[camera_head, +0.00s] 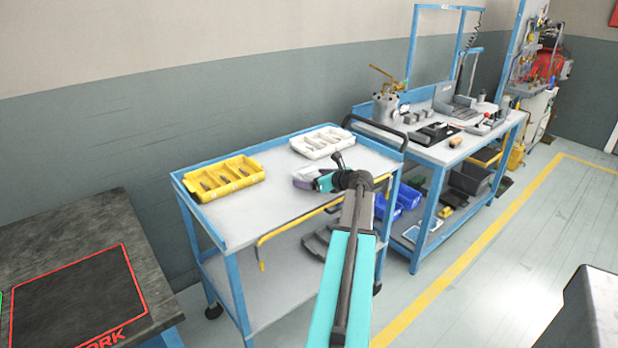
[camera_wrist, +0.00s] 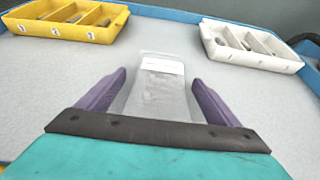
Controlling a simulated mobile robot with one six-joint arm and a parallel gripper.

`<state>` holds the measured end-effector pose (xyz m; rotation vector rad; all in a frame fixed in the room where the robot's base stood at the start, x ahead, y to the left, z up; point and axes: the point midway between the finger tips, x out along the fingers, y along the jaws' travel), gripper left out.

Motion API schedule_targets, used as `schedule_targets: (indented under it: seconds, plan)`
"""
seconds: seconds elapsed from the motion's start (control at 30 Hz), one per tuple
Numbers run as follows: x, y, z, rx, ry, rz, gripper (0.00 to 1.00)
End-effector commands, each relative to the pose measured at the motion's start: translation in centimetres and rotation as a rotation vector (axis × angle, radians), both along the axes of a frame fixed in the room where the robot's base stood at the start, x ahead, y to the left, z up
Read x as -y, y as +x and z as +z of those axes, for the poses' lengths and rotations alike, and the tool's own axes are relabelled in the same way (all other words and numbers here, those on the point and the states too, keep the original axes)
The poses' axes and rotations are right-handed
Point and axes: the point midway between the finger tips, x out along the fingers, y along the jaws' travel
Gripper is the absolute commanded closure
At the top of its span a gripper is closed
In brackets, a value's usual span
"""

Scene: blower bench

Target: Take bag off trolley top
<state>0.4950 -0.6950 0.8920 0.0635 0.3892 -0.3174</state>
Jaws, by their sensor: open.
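The trolley (camera_head: 250,219) has a light grey top with a blue rim. A clear bag (camera_wrist: 162,88) with a white label strip lies on the trolley top in the wrist view. My gripper (camera_wrist: 157,88) is open, with one purple finger on each side of the bag. Clear gaps show between the fingers and the bag at its far end; the near end is hidden by the gripper body. In the head view my gripper (camera_head: 303,180) is low over the trolley top near its right side, and it mostly hides the bag there.
A yellow compartment tray (camera_head: 224,188) stands on the trolley at the left and a white one (camera_head: 322,150) at the back right. A yellow hooked bar (camera_head: 290,228) runs along the front edge. A cluttered workbench (camera_head: 450,155) stands right; a dark table (camera_head: 137,255) stands left.

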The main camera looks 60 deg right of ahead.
Motion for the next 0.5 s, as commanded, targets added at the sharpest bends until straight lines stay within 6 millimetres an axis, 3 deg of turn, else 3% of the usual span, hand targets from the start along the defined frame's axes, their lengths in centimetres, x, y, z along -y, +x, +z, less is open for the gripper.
schedule_targets:
  seconds: [0.33, 0.37, 0.5]
  plan:
    - [-0.02, 0.0, 0.02, 0.0, 0.0, 0.0, 0.14]
    - [-0.02, 0.0, 0.02, 0.0, 0.0, 0.0, 0.16]
    - [-0.04, 0.01, 0.02, 0.0, 0.0, 0.0, 0.39]
